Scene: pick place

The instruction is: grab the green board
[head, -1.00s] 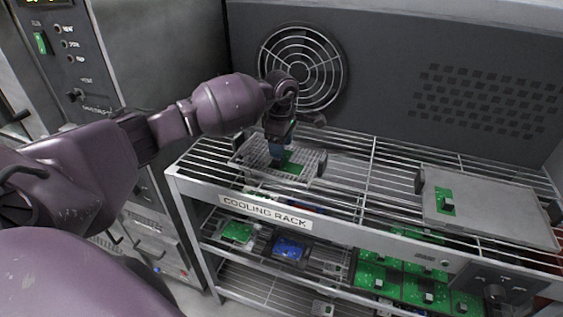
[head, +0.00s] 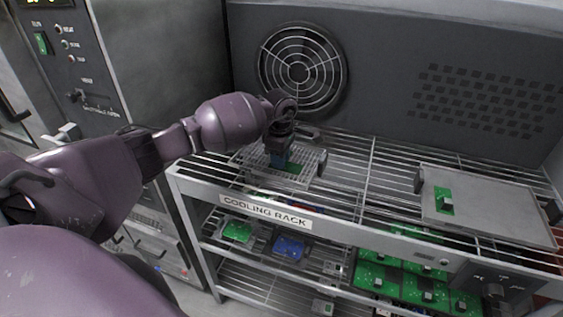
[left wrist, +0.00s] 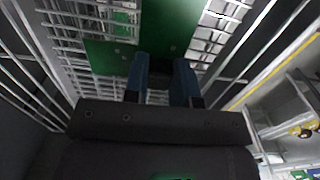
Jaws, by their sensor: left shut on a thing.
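A green board (head: 294,167) lies in a wire mesh tray (head: 313,156) at the left of the rack's top. My left gripper (head: 277,162) points down over it and hides part of it. In the left wrist view the green board (left wrist: 112,58) spreads over the mesh, with my left gripper's blue fingers (left wrist: 161,78) at its near edge. The gripper is shut on the board; the exact contact is hard to see. A second green board (head: 444,201) with a dark chip lies on a flat grey tray (head: 500,212) at the right. My right gripper is not in view.
The cooling rack (head: 264,213) has a raised front edge, and lower shelves hold several green and blue boards. A grey wall with a round fan grille (head: 301,71) stands behind. Bare wire shelf (head: 372,185) lies between the two trays.

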